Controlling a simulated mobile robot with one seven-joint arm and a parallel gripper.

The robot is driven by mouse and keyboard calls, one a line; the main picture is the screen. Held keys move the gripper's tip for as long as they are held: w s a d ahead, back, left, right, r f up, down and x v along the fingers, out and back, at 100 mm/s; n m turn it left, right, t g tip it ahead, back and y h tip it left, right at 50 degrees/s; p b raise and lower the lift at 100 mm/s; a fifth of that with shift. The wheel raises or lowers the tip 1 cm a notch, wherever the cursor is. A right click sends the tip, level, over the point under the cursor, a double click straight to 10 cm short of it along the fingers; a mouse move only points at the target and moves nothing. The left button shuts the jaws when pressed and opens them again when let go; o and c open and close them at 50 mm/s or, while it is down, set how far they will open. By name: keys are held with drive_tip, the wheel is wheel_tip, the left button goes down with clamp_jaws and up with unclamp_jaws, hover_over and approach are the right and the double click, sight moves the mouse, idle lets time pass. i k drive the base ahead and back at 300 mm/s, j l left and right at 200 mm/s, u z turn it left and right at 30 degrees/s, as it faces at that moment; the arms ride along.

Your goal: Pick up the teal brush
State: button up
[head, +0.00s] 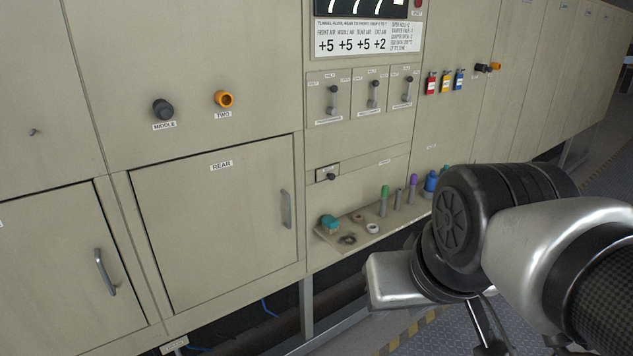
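A teal object (330,224), which looks like the teal brush, sits at the left end of a small shelf (364,240) on the furnace front. It is small in the head view, so its bristles and exact shape are unclear. My arm fills the lower right of the view. The silver and black end of the arm, with my gripper (486,328) partly showing as thin dark parts below it, is right of the shelf and apart from the teal object. The fingertips are not clear, so I cannot tell how they stand. I see nothing held.
A dark ring-shaped piece (347,240) and a white cup-like piece (372,228) are near the teal object. Green (385,201), purple (412,188) and blue (431,184) items stand further right, close to my arm. A cabinet door (215,225) is at left.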

sight(330, 224)
drive_tip(key=u, duration=1.5)
drive_tip(key=l+z, duration=0.1)
drive_tip(key=z, duration=1.4)
drive_tip(key=i+l+u, duration=0.15)
drive_tip(key=i+l, duration=0.2)
drive_tip(key=i, duration=0.15)
drive_tip(key=i+l+u, duration=0.1)
drive_tip(key=i+l, duration=0.25)
drive_tip(key=i, duration=0.2)
drive_tip(key=i+l, duration=0.55)
drive_tip(key=l, duration=0.15)
drive_tip(key=i+u, duration=0.2)
drive_tip(key=i+l, duration=0.05)
drive_tip(key=i, duration=0.05)
